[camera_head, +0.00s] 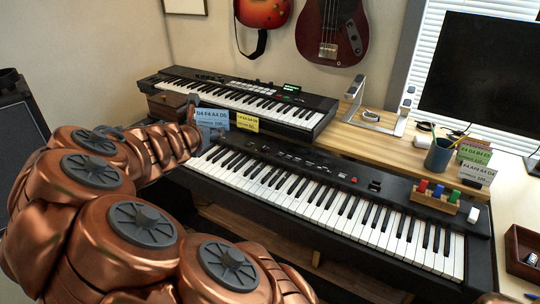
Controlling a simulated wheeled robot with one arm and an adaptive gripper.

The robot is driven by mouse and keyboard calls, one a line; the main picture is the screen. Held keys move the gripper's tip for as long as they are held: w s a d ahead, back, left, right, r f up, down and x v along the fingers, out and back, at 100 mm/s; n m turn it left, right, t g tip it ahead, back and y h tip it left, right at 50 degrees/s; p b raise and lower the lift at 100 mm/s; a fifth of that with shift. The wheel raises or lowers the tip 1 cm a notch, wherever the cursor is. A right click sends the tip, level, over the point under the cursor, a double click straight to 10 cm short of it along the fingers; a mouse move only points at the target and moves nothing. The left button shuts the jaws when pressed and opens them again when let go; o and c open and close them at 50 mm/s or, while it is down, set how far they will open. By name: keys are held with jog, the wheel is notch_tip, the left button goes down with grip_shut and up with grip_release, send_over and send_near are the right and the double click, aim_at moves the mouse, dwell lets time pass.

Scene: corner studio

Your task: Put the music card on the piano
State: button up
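The black piano (330,207) with white keys runs across the middle of the view. A blue music card (212,118) with note letters stands upright near its left end; a yellow card (247,123) stands just right of it, by the rear keyboard. My copper-coloured arm comes in from the lower left, and my gripper (193,118) is at the blue card's left edge. The arm's end hides most of the fingers, so I cannot tell whether they grip the card or only sit beside it. A green card (474,151) and a white card (477,173) stand on the desk at the right.
A second keyboard (245,98) lies behind the piano. A wooden rack with coloured blocks (434,200) sits on the piano's right end. A pen cup (439,155), a metal stand (378,115) and a monitor (480,70) are on the desk. A brown tray (521,250) is at the right.

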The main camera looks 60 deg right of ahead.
jog(key=s+d+f+m+g+b, duration=0.1)
jog(key=s+d+f+b, duration=0.2)
jog(key=s+d+f+m+g+b, duration=0.1)
jog(key=s+d+f+g+b, duration=0.1)
jog(key=s+d+f+b, duration=0.1)
jog(key=s+d+f+m+g+b, duration=0.1)
jog(key=s+d+f+m+b, duration=0.1)
jog(key=s+d+f+b, duration=0.1)
jog(key=shift+s+d+f+g+h+b, duration=0.2)
jog(key=shift+s+d+b, duration=0.2)
jog(key=shift+s+b, duration=0.2)
jog(key=shift+s+d+f+g+h+b, duration=0.1)
jog(key=shift+s+d+h+b, duration=0.1)
jog(key=shift+s+d+b, duration=0.25)
jog(key=shift+s+d, duration=0.1)
jog(key=shift+d, duration=0.05)
jog(key=b, duration=0.2)
send_over(266, 144)
jog(key=shift+s+f, duration=0.1)
jog(key=shift+f, duration=0.55)
jog(key=shift+f+b, duration=1.1)
jog(key=shift+f, duration=0.65)
jog(key=shift+f, duration=0.15)
jog(key=o, duration=0.9)
